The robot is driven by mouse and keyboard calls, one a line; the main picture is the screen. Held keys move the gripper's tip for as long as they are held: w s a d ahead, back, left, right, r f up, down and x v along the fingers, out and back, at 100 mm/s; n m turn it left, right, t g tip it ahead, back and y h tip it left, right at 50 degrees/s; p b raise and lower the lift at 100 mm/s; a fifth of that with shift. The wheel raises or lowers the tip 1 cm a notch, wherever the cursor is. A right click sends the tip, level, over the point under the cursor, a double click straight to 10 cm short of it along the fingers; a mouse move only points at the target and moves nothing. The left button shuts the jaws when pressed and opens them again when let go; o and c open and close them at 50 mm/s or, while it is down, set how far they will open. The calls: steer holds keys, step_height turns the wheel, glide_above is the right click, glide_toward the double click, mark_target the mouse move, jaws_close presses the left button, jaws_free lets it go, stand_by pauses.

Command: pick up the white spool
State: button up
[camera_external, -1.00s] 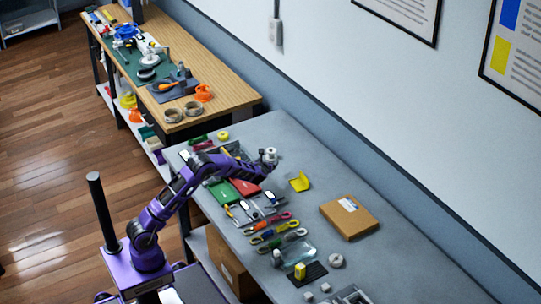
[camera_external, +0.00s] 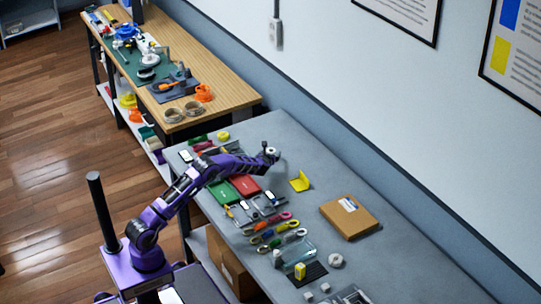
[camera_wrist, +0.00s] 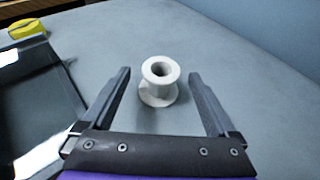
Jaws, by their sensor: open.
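The white spool (camera_wrist: 158,84) stands upright on the grey table in the wrist view, flanged at both ends with a hole in its top. My gripper (camera_wrist: 159,74) is open, with one dark finger on each side of the spool and a visible gap on both sides. The fingers do not appear to touch it. In the external view, my gripper (camera_external: 263,156) is at the far part of the table, and the spool (camera_external: 272,151) shows small at its tip, partly hidden.
A yellow tape roll (camera_wrist: 27,28) and a dark glossy tray-like object (camera_wrist: 32,95) lie left of the gripper. In the external view, a yellow angled piece (camera_external: 300,181) and a cardboard box (camera_external: 349,216) are nearer. The table right of the spool is clear.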

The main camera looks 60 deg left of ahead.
steer(key=c, duration=1.4)
